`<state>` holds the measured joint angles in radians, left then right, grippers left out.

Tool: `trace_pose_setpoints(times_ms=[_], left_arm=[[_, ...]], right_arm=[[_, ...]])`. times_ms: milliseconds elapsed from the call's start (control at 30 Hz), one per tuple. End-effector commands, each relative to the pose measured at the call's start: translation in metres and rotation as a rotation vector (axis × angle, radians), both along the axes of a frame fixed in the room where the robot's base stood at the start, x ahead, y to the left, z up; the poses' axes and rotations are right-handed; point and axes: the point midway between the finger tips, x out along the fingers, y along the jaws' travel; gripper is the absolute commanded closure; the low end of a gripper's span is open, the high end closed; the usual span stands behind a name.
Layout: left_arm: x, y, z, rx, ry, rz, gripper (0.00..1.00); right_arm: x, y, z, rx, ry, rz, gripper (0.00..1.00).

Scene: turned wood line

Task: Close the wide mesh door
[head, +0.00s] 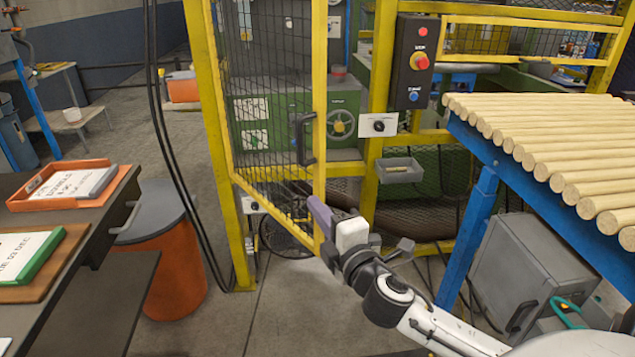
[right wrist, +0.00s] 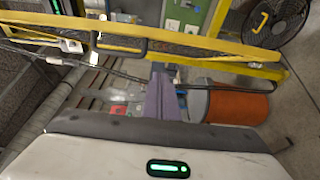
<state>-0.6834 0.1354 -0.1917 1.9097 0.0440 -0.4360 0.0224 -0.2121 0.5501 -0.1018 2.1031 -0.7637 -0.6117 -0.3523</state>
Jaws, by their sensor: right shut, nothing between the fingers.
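The wide mesh door (head: 319,90) has a yellow frame, dark wire mesh and a black pull handle (head: 308,138). It stands ajar, hung from the yellow post (head: 207,90) on its left. Its free edge is swung out towards me, apart from the right-hand post (head: 378,80). My right gripper (head: 318,210), with purple fingers, is shut and empty, low by the door's free edge and below the handle. In the right wrist view the fingers (right wrist: 160,95) point towards the door frame (right wrist: 190,46); I cannot tell whether they touch it. My left gripper is not in view.
A blue-legged table with wooden rods (head: 560,135) stands close on the right, above a grey case (head: 530,270). A control box (head: 413,62) hangs beside the doorway. An orange drum (head: 170,265) and dark bench (head: 60,285) stand left. Bare floor (head: 290,310) lies before the door.

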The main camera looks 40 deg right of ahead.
Motion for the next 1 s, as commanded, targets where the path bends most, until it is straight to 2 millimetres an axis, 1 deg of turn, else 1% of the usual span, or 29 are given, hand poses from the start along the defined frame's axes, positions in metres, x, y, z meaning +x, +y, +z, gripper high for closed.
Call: trace_pose_setpoints(times_ms=[33, 100, 333, 400, 500, 600, 733, 1000], left_arm=[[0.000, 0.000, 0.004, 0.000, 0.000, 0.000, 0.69], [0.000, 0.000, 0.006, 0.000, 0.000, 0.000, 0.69], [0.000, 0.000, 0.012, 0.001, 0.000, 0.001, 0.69], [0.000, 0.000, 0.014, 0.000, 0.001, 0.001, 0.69], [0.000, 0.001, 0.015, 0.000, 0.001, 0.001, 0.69], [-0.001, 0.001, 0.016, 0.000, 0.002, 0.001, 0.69], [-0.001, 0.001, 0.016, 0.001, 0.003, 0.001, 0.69], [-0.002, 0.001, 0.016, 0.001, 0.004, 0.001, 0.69]], right_arm=[[0.011, -0.003, 0.003, -0.001, -0.003, -0.001, 1.00], [0.026, -0.007, 0.004, -0.001, -0.003, -0.002, 1.00], [0.073, -0.017, 0.002, 0.003, -0.001, 0.000, 1.00], [0.072, -0.030, 0.000, 0.000, 0.004, -0.002, 1.00], [0.072, -0.043, 0.000, 0.001, 0.004, 0.000, 1.00], [0.072, -0.051, -0.001, 0.004, 0.002, 0.000, 1.00], [0.072, -0.056, 0.000, 0.004, 0.001, 0.002, 1.00], [0.072, -0.056, -0.001, 0.004, 0.001, 0.002, 1.00]])
